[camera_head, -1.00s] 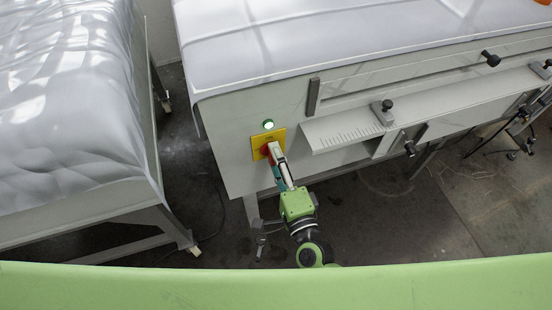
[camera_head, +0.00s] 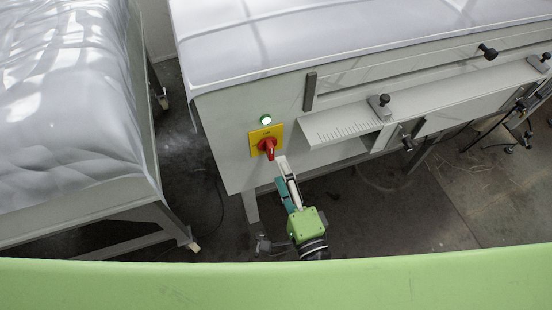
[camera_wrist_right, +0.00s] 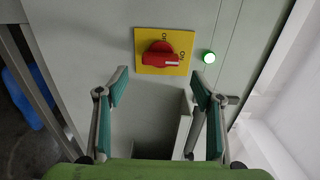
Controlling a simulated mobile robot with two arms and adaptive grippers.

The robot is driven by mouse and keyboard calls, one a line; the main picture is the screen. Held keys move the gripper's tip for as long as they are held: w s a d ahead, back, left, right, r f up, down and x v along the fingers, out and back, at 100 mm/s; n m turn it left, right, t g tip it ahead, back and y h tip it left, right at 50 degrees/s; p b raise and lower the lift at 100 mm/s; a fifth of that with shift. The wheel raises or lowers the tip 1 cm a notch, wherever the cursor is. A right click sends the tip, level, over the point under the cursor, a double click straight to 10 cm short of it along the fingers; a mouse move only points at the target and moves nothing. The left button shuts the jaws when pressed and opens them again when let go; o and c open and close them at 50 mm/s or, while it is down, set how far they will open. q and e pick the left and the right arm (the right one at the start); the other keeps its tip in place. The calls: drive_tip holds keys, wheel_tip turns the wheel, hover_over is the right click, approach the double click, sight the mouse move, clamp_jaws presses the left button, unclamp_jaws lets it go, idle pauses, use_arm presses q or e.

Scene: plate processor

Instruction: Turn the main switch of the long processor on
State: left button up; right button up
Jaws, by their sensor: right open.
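The red main switch (camera_head: 268,146) sits on a yellow plate (camera_head: 258,134) at the left end of the long processor (camera_head: 225,125). My right gripper (camera_head: 280,172) is open and empty, below and apart from the switch. My left gripper is not in view.
A second machine (camera_head: 75,130) under a crumpled, shiny white cover stands at the left, with a floor gap between. A ledge with a ruler scale (camera_head: 345,129) and black knobs (camera_head: 487,52) juts from the processor's front, right of the switch. Dark floor lies below.

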drive_tip(key=v, duration=0.5)
drive_tip(key=shift+s+d, duration=0.15)
drive_tip(key=shift+s, duration=0.2)
drive_tip(key=s+d+f+n+g+h, duration=0.1)
drive_tip(key=s+d+f+n+g, duration=0.2)
drive_tip(key=f, duration=0.8)
drive_tip(key=s+d+f+n+g, duration=0.15)
drive_tip(key=f+n, duration=0.25)
drive_tip(key=f, duration=0.6)
drive_tip(key=s+d+f+n+g+h, duration=0.1)
drive_tip(key=s+d+f+n+g, duration=0.2)
drive_tip(key=f, duration=0.8)
drive_tip(key=s+d+f+n+g+h, duration=0.1)
drive_tip(key=s+d+f+n+g, duration=0.2)
drive_tip(key=s+f, duration=0.5)
drive_tip(key=s+d+f+n+g+h, duration=0.2)
drive_tip(key=s+d+f+n+g, duration=0.2)
drive_tip(key=s+d+f, duration=0.4)
drive_tip(key=s+g, duration=0.1)
drive_tip(key=s, duration=0.3)
drive_tip(key=shift+s+d+f+g+h, duration=0.15)
drive_tip(key=shift+d+f+g+h, duration=0.1)
drive_tip(key=shift+f+g+h, duration=0.1)
